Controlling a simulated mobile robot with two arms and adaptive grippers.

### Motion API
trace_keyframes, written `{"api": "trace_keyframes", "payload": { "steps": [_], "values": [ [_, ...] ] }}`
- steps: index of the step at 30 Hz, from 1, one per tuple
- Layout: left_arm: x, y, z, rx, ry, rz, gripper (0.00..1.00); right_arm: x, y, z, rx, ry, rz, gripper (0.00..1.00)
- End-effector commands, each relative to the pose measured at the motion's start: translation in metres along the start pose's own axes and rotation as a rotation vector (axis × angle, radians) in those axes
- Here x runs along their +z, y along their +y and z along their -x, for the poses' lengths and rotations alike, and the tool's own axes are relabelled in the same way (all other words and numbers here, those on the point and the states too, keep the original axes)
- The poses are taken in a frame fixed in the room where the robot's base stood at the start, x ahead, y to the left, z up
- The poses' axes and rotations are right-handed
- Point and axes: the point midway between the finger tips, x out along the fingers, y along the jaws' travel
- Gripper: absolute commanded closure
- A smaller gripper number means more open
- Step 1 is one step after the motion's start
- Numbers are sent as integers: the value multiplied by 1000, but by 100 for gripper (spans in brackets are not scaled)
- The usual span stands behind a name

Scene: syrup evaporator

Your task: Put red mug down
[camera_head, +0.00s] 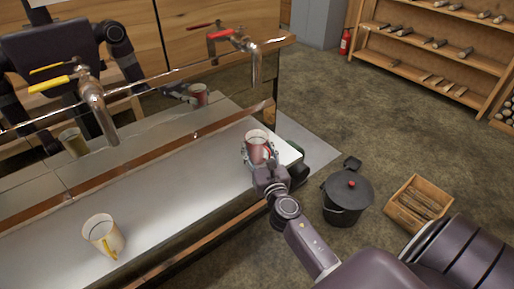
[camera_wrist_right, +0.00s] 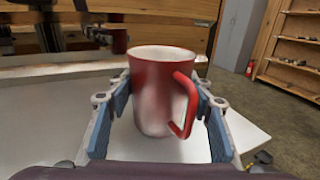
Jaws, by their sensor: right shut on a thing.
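The red mug (camera_head: 257,146), with a pale worn patch, is upright at the right end of the metal counter (camera_head: 180,172). My right gripper (camera_head: 258,160) is shut on it. In the right wrist view the mug (camera_wrist_right: 158,95) stands between the blue pads of my gripper (camera_wrist_right: 160,115), its handle facing right. Its base is at or just above the pale surface; I cannot tell whether it touches. My left gripper is not directly in view.
A cream mug with a yellow handle (camera_head: 103,236) stands on the counter's left part. Taps with yellow (camera_head: 52,84) and red (camera_head: 222,34) handles overhang the counter. A black lidded pot (camera_head: 347,197) and a wooden crate (camera_head: 421,205) are on the floor at right. The shiny panel behind shows reflections.

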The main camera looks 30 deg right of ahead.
Motion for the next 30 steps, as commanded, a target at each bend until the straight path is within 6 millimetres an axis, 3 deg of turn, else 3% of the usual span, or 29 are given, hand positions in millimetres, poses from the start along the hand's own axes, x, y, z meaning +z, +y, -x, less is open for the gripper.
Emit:
{"api": "trace_keyframes", "payload": {
  "steps": [2, 3, 7, 19, 30],
  "values": [
    [0, 0, -4, 0, 0, 0, 60, -4, 0, 0, 1, -1, 0, 80],
    [0, 0, -3, 0, 0, 0, 60, -3, 0, 0, 1, 0, 0, 51],
    [0, 0, -2, 0, 0, 1, 60, -3, 0, 0, 0, 0, 0, 36],
    [0, 0, 1, 0, 1, 1, 60, 1, 0, 2, 0, 1, 1, 35],
    [1, 0, -11, 0, 1, 1, 60, -3, 0, 76, 1, 3, 1, 35]
  ]
}}
